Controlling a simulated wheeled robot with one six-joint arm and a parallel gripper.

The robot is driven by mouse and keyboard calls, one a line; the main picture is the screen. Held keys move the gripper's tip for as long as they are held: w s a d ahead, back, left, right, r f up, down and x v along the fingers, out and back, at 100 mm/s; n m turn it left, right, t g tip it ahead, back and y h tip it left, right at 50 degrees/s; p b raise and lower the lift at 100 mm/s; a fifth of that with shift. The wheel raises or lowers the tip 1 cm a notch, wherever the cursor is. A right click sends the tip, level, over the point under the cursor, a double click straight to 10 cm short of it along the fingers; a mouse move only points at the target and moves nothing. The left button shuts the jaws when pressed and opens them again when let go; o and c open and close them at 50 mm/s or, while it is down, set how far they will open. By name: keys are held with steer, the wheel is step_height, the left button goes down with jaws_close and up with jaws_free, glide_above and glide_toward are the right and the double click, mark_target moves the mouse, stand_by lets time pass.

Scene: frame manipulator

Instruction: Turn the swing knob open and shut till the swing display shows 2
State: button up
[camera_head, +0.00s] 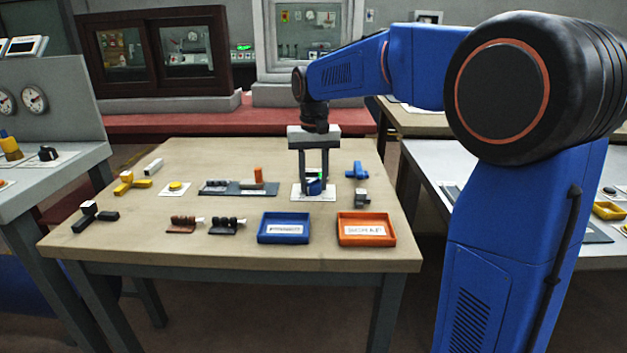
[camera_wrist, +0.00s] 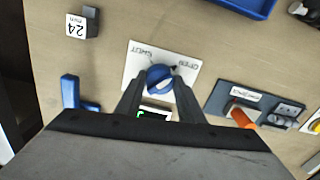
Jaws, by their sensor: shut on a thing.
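The swing knob is a round blue knob (camera_wrist: 159,77) on a white plate (camera_wrist: 136,60) marked SHUT and OPEN in the wrist view. In the head view the knob (camera_head: 314,187) shows low between my fingers, and its plate (camera_head: 299,194) lies on the table. My gripper (camera_wrist: 160,82) is shut on the knob, one finger on each side; it points straight down in the head view (camera_head: 314,182). The swing display (camera_wrist: 155,114) is a small dark screen with a green digit, partly cut off by my gripper, so I cannot read it.
A dark fixture strip with an orange peg (camera_head: 258,175) stands left of the knob. A blue part (camera_head: 357,170) and a grey block (camera_head: 361,200) stand to the right. A blue tray (camera_head: 262,238) and an orange scrap tray (camera_head: 342,239) sit at the front edge.

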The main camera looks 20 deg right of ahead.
mark_target(314, 180)
steer(key=shift+m, duration=0.6)
steer(key=o, duration=1.1)
steer(key=shift+c, duration=0.2)
step_height(314, 180, up, 18)
steer(key=shift+f, duration=0.25)
